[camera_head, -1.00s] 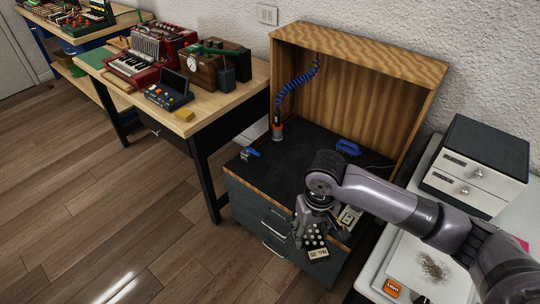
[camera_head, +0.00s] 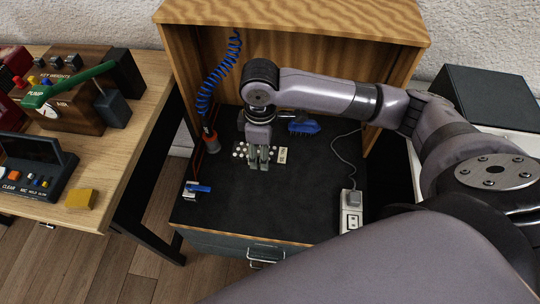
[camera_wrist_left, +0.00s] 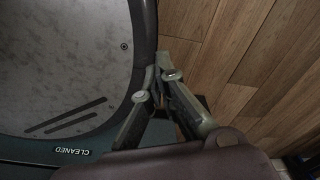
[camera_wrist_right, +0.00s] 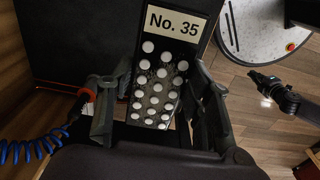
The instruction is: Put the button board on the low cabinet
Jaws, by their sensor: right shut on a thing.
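The button board (camera_wrist_right: 160,85) is a dark panel with rows of white round buttons and a "No. 35" label. My right gripper (camera_head: 260,163) is shut on it, with a finger on each side in the right wrist view. In the head view the board (camera_head: 240,152) is partly hidden by the gripper and lies over the middle of the low cabinet's dark top (camera_head: 275,205). I cannot tell whether it touches the top. My left gripper (camera_wrist_left: 158,68) looks shut and empty, away from the cabinet, with floor beside it.
On the cabinet top are a blue brush (camera_head: 304,127), a blue-handled item (camera_head: 198,188), a power strip (camera_head: 350,212) with a cable, and an orange-based holder (camera_head: 211,142) with a blue coiled cord. A wooden hood (camera_head: 300,60) stands behind. The front middle is clear.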

